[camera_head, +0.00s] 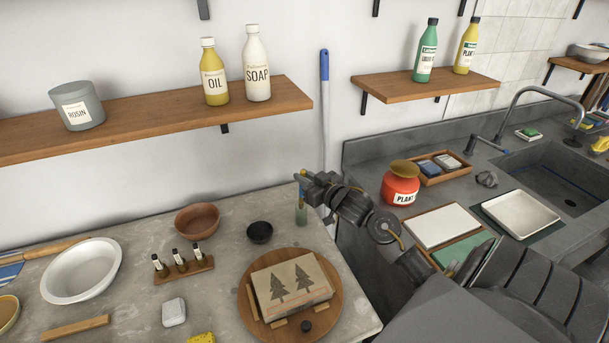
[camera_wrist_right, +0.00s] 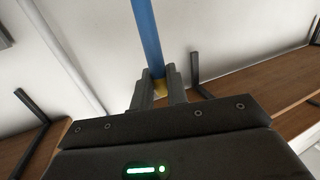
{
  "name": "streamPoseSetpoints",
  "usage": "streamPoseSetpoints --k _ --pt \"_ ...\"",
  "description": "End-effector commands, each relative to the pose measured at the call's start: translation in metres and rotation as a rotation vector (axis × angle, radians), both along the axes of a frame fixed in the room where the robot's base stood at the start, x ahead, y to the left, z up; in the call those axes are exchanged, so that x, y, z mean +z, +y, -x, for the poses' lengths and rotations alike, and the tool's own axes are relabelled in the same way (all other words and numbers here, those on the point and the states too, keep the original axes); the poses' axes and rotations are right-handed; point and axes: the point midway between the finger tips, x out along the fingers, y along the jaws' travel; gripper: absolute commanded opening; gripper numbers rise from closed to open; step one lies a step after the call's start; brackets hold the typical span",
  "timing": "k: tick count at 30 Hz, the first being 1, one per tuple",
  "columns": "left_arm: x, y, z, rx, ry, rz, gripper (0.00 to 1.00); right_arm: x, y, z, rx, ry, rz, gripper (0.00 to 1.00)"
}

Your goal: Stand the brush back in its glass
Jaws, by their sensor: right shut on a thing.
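My right gripper (camera_head: 305,182) is above the back right part of the stone counter, shut on the brush. In the right wrist view the brush's blue handle (camera_wrist_right: 147,38) runs up from between the fingers (camera_wrist_right: 160,88), with a yellow part (camera_wrist_right: 159,87) at the grip. In the head view only a small bit of the brush shows beside the fingers. The small greenish glass (camera_head: 301,215) stands on the counter just below the gripper. I cannot tell whether the brush's lower end is inside the glass. My left gripper is not in view.
A round wooden board (camera_head: 252,318) with a tree-printed block lies in front of the glass. A small black bowl (camera_head: 260,232) is to its left. A blue-topped pole (camera_head: 324,66) leans on the wall behind. A red jar (camera_head: 401,186) stands to the right.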

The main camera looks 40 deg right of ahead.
Motion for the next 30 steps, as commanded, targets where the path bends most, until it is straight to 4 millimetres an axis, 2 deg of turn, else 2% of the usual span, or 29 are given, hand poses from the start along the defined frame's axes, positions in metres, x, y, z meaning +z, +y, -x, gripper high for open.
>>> streamPoseSetpoints --k 1,10,23,24,29,30 --pt "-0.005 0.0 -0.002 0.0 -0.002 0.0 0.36 -0.007 0.0 0.0 0.0 0.001 -0.001 0.0" --pt "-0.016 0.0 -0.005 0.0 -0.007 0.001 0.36 -0.03 0.0 0.0 0.0 0.001 -0.001 0.0" --pt "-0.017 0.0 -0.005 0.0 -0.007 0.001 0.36 -0.034 0.0 0.0 0.001 0.0 0.0 0.0" --pt "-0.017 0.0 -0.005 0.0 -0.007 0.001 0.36 -0.034 0.0 0.0 0.001 0.0 0.0 0.19" --pt "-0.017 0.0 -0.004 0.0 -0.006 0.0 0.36 -0.034 0.0 0.0 0.0 0.0 0.0 0.4" --pt "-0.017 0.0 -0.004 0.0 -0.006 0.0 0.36 -0.034 0.0 0.0 0.0 0.0 0.0 0.4"
